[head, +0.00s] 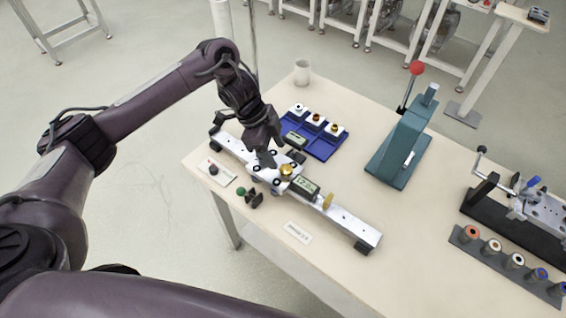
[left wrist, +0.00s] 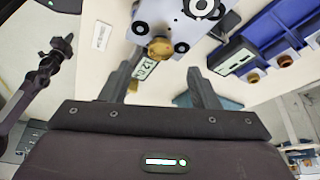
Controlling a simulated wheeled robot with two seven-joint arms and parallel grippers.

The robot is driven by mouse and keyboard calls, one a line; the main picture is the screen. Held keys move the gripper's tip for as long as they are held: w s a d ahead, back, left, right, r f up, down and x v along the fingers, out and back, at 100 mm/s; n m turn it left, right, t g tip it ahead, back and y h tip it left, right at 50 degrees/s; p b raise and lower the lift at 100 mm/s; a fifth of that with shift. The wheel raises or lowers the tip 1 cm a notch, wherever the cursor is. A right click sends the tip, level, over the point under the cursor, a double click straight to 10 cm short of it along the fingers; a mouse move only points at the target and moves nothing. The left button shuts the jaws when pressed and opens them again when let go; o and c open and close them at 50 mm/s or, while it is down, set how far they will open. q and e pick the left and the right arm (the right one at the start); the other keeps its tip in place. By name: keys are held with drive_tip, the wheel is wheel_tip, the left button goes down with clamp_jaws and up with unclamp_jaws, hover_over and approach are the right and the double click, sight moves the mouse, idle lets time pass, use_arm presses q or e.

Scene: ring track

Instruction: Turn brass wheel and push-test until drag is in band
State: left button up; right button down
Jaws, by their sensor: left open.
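The silver rail (head: 345,224) lies across the table's near side with a white carriage (head: 262,163) on it. My left gripper (head: 268,160) is open just above the carriage, close to the wheel. In the left wrist view, the wheel appears beyond the spread fingers (left wrist: 160,90), not clasped. My right gripper is not identifiable.
A blue tray (head: 322,145) with several small parts lies behind the rail, and a white cup (head: 302,72) stands farther back. A teal lever press (head: 400,145) stands right. A crank fixture (head: 510,215) and a rack of coloured rollers (head: 505,262) occupy the right side.

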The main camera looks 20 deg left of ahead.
sight(286, 169)
use_arm(q)
drive_tip(key=x, duration=0.5)
drive_tip(key=shift+d+f, duration=0.2)
drive_tip(key=shift+f, duration=0.15)
drive_tip(key=c, duration=1)
drive_tip(key=shift+o, duration=0.2)
drive_tip(key=p, duration=0.1)
drive_tip(key=n+p, duration=0.1)
drive_tip(key=p, duration=0.1)
drive_tip(key=shift+s+r+n+t, duration=0.1)
drive_tip(key=shift+r+n+t, duration=0.2)
drive_tip(key=shift+n+p, duration=0.3)
drive_tip(key=shift+p, duration=0.2)
drive_tip(key=shift+f+n+t, duration=0.25)
drive_tip(key=shift+n+t, duration=0.05)
drive_tip(key=shift+n, duration=0.1)
